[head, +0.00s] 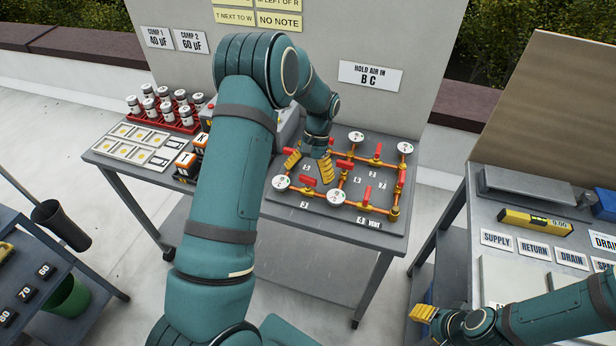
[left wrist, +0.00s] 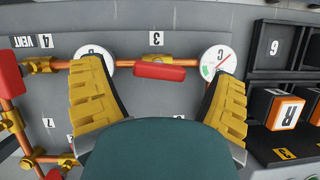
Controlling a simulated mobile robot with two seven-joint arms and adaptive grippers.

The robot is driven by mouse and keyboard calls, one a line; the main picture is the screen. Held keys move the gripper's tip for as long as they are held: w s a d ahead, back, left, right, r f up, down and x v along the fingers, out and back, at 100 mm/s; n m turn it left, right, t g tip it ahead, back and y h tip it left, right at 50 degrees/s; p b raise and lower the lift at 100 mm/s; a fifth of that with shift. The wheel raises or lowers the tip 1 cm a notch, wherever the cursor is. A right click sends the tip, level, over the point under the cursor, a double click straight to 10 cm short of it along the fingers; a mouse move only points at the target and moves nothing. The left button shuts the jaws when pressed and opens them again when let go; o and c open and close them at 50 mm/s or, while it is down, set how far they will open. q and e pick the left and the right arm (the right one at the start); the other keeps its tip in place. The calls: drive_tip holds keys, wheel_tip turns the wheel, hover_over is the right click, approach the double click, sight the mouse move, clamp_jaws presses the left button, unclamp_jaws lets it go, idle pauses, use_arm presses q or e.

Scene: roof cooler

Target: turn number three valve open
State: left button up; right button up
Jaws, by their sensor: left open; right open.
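The valve board (head: 384,222) carries orange pipes, several red-handled valves and round white gauges. The number three valve's red handle (head: 309,181) sits on the front pipe between two gauges, near label 3 (head: 304,205). In the left wrist view this red handle (left wrist: 160,71) appears roughly along its pipe, with label 3 above it. My left gripper (head: 309,167) is open above the board; its yellow fingers lie either side of the handle in the left wrist view (left wrist: 155,90), apparently not touching it. My right gripper (head: 424,312) is open and empty, low between the tables.
Orange-black blocks (head: 187,166), a red rack of canisters (head: 185,123) and a parts tray (head: 133,143) stand left of the board. A sign (head: 371,76) reads "HOLD AIR IN B C". The right table holds a yellow level (head: 535,222). Other valve handles and gauges crowd the board.

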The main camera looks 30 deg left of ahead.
use_arm(q)
drive_tip(key=v, duration=1)
drive_tip(key=shift+r, duration=0.4)
use_arm(e)
drive_tip(key=shift+s, duration=0.1)
